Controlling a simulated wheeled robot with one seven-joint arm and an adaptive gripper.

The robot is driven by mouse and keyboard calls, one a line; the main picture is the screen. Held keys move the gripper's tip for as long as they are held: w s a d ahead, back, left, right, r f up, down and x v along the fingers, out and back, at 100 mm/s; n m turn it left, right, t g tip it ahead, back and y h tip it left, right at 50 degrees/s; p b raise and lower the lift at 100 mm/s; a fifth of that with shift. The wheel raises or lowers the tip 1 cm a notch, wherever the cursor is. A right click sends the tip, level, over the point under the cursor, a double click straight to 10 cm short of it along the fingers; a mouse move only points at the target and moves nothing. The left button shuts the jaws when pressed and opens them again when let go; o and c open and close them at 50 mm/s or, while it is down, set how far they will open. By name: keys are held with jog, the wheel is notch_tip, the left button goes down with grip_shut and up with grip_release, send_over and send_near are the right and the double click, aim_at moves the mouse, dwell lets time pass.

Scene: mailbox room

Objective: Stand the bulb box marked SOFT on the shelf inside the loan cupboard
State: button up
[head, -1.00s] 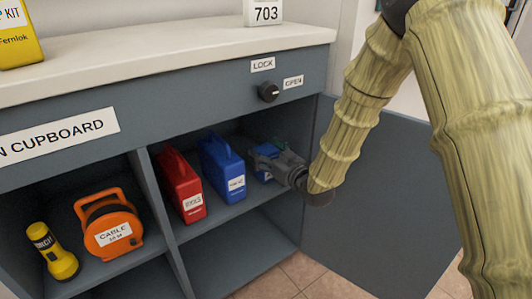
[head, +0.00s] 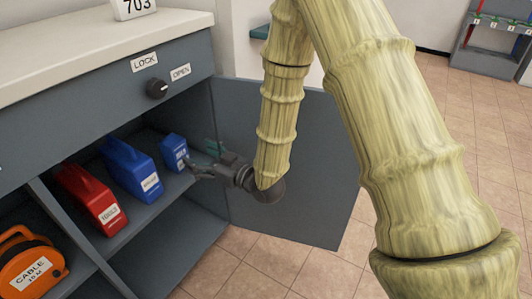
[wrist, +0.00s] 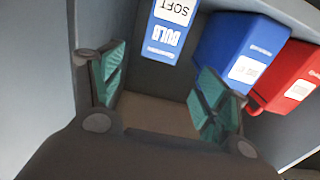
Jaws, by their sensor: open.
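The small blue bulb box (head: 174,152) stands upright on the cupboard shelf (head: 150,205), at the right end beside the larger blue case. In the wrist view the box (wrist: 168,32) appears upside down, with SOFT and BULB readable on its labels. My gripper (head: 204,162) is open and empty, just outside and to the right of the box. In the wrist view the teal fingertip pads of my gripper (wrist: 160,85) are spread, with a gap between them and the box. The base of the box looks flat on the shelf.
A blue case (head: 130,170) and a red case (head: 92,198) stand left of the box. An orange cable reel (head: 30,265) is in the left compartment. The cupboard door (head: 300,165) hangs open to the right, behind my gripper. A LOCK/OPEN knob (head: 157,88) is above.

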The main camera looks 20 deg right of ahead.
jog(key=s+d+f+m+g+h, duration=0.3)
jog(key=s+f, duration=0.4)
jog(key=f, duration=0.6)
jog(key=s+d+f+m+g+h, duration=0.1)
jog(key=s+d+f+g+h, duration=0.3)
jog(key=s+f, duration=0.55)
jog(key=s+d+f+m+g+h, duration=0.1)
jog(key=s+d+f+g, duration=0.1)
jog(key=s+f, duration=0.3)
jog(key=s+d+f+m+g+h, duration=0.1)
jog(key=s+d+f+g, duration=0.2)
jog(key=s, duration=0.8)
jog(key=s+d+f+m+g+h, duration=0.1)
jog(key=s+d+f+g, duration=0.1)
jog(key=s+f, duration=0.5)
jog(key=shift+s+d+f+m+g+h, duration=0.15)
jog(key=shift+s+d+m+g+h, duration=0.15)
jog(key=shift+s+d, duration=0.5)
